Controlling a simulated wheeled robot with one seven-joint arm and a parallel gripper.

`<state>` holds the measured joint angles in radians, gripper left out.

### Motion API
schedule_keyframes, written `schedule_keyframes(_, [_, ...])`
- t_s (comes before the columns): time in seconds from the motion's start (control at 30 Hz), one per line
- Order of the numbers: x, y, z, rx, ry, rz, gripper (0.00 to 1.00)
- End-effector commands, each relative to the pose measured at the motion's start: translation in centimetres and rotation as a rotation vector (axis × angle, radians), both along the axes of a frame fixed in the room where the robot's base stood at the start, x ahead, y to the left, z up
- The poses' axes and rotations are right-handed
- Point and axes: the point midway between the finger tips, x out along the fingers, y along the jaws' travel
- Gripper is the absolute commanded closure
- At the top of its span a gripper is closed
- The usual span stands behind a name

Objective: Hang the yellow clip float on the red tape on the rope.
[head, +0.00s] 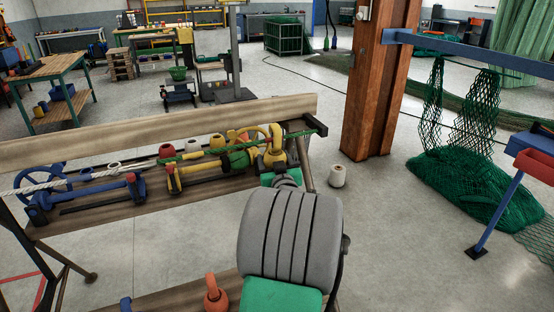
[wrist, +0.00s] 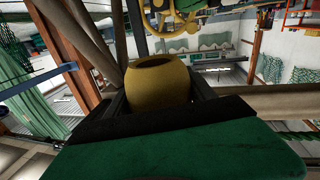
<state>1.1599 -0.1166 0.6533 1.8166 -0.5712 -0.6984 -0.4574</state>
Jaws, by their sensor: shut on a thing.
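My gripper (wrist: 160,98) is shut on the yellow clip float (wrist: 158,82), which sits between the dark fingers in the wrist view, its rounded open end showing. In the head view my gripper (head: 273,165) is at the right end of the bench, with the yellow float (head: 272,147) just beyond it. A rope crosses above the bench, white at left (head: 100,173) and green at right (head: 205,152). The float appears close to the green part; I cannot tell whether they touch. I cannot make out the red tape for certain. My wrist hides part of the bench.
The wooden bench (head: 110,206) carries a blue clamp frame (head: 92,201), a yellow one (head: 200,178), and red and white spools behind. A rusty column (head: 378,90) stands right of the bench. A white spool (head: 337,176) and green net pile (head: 470,190) are on the floor.

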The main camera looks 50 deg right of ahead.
Motion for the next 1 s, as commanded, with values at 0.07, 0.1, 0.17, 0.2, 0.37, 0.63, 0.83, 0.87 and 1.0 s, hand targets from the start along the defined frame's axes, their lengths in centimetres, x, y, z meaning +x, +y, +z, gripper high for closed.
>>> schedule_keyframes(0.07, [0.8,-0.3,0.3,0.001,0.001,0.003,0.79])
schedule_keyframes(0.1, [1.0,-0.5,0.3,0.001,0.001,0.002,0.79])
schedule_keyframes(0.17, [1.0,-0.6,-1.0,0.001,0.001,0.0,0.79])
schedule_keyframes(0.2, [1.0,-0.6,-1.4,-0.001,0.001,0.0,0.79])
schedule_keyframes(0.37, [1.0,-0.6,-2.4,-0.001,0.0,0.001,0.79])
schedule_keyframes(0.63, [1.0,-0.6,-2.8,-0.001,-0.001,0.001,0.79])
schedule_keyframes(0.83, [1.0,-0.5,-2.8,-0.001,-0.001,0.001,0.36])
schedule_keyframes(0.87, [1.0,-0.5,-2.8,-0.001,-0.001,0.001,0.33])
schedule_keyframes(1.0, [1.0,-0.5,-2.8,0.0,0.0,0.001,0.22])
